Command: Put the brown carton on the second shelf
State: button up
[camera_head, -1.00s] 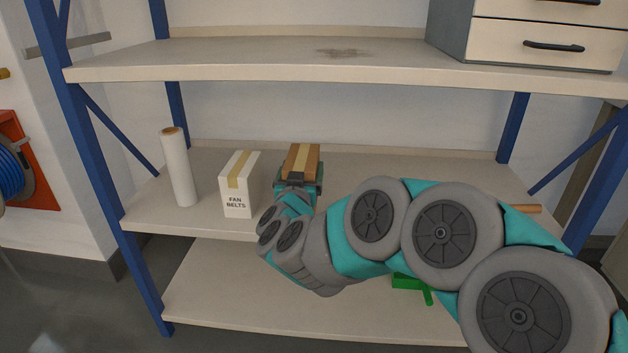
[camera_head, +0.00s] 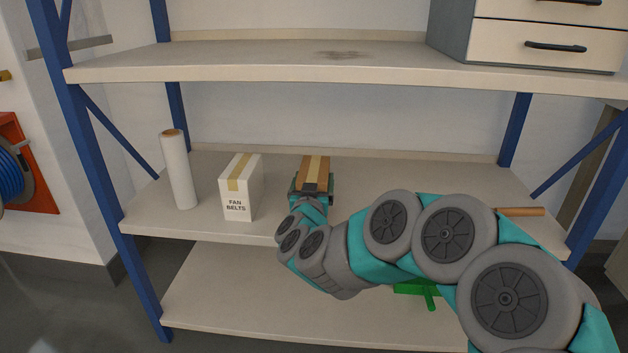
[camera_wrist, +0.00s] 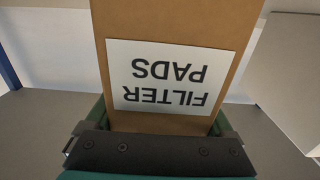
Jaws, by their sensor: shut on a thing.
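The brown carton (camera_head: 313,171) has a pale tape strip along its top. In the wrist view the carton (camera_wrist: 172,25) fills the middle, with a white label reading "FILTER PADS" upside down. My gripper (camera_head: 312,185) is shut on the carton, with a jaw on each side of it. The carton is at the middle shelf board (camera_head: 400,185), right of the fan belts box. I cannot tell whether its base touches the board; my gripper hides its lower front.
The white "FAN BELTS" box (camera_head: 239,190) and an upright white roll (camera_head: 178,168) stand on the left. A drawer unit (camera_head: 540,40) sits on the upper board. A wooden rod end (camera_head: 522,211) and a green object (camera_head: 416,289) show behind my arm. The board's right part is mostly clear.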

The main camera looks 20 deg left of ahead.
jog(key=o, duration=1.3)
jog(key=p+v, duration=0.1)
jog(key=v, duration=1.1)
jog(key=s+d+f+n+g, duration=0.1)
jog(key=s+d+f+g, duration=0.3)
jog(key=s+d+g, duration=0.45)
jog(key=s+d+f+n+g, duration=0.1)
jog(key=s+d+f+g, duration=0.4)
jog(key=d, duration=0.6)
jog(key=s+d+m+g+h, duration=0.1)
jog(key=s+d+g, duration=0.1)
jog(key=s+d, duration=0.3)
jog(key=s+d+m+g+h, duration=0.1)
jog(key=s+d+m+h, duration=0.1)
jog(key=s+d, duration=0.4)
jog(key=s+d+m+g+h, duration=0.1)
jog(key=s+d+g, duration=0.1)
jog(key=s+d, duration=0.4)
jog(key=shift+s+f+m+g, duration=0.15)
jog(key=shift+s+m+g, duration=0.25)
jog(key=shift+s, duration=1.3)
